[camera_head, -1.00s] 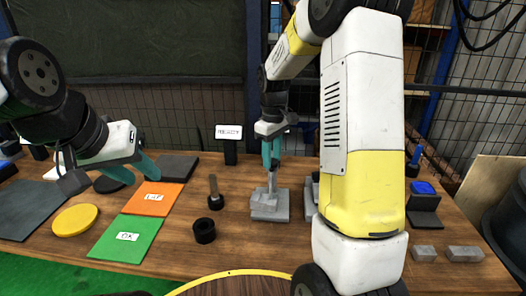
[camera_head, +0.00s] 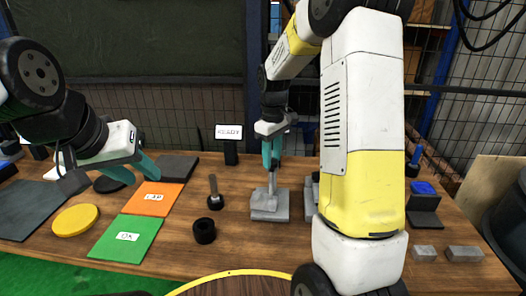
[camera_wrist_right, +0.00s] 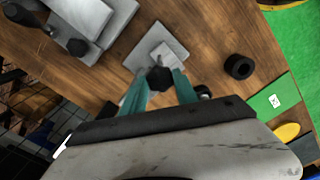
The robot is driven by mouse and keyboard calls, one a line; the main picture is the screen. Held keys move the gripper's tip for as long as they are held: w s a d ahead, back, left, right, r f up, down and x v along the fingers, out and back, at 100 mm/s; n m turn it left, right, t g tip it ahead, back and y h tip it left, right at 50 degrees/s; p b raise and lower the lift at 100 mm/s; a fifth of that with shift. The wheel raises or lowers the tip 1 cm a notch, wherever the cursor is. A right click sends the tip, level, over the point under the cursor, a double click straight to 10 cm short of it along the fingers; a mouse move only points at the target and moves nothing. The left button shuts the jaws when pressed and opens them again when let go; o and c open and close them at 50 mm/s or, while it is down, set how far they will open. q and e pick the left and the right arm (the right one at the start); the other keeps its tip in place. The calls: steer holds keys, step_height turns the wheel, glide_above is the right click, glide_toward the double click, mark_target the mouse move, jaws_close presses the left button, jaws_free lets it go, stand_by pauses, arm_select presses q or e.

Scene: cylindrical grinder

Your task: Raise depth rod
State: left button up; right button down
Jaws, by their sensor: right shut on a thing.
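The depth rod (camera_head: 272,183) is a thin grey upright rod over a grey stepped metal block (camera_head: 268,211) on the wooden table. My right gripper (camera_head: 271,160) points down from above and is shut on the rod's top. In the right wrist view the teal fingers (camera_wrist_right: 160,85) close on a dark round knob (camera_wrist_right: 159,79) above the block (camera_wrist_right: 140,55). I cannot tell whether the rod's lower end touches the block. My left gripper (camera_head: 148,166) hangs over the left side of the table, near the orange mat; its fingers look apart, with nothing visible between them.
A black ring (camera_head: 204,231) and a small dark post (camera_head: 214,192) stand left of the block. An orange mat (camera_head: 150,205), green mat (camera_head: 118,246) and yellow disc (camera_head: 76,219) lie further left. A second grey metal piece (camera_head: 309,200) stands close right, partly hidden by my right arm.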

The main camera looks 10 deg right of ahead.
step_height(320, 180, up, 6)
steer(key=shift+w, duration=0.1)
stand_by(0.4)
steer(key=c, duration=0.9)
jaws_free()
steer(key=shift+c, duration=0.2)
step_height(320, 180, up, 8)
steer(key=shift+f, duration=0.1)
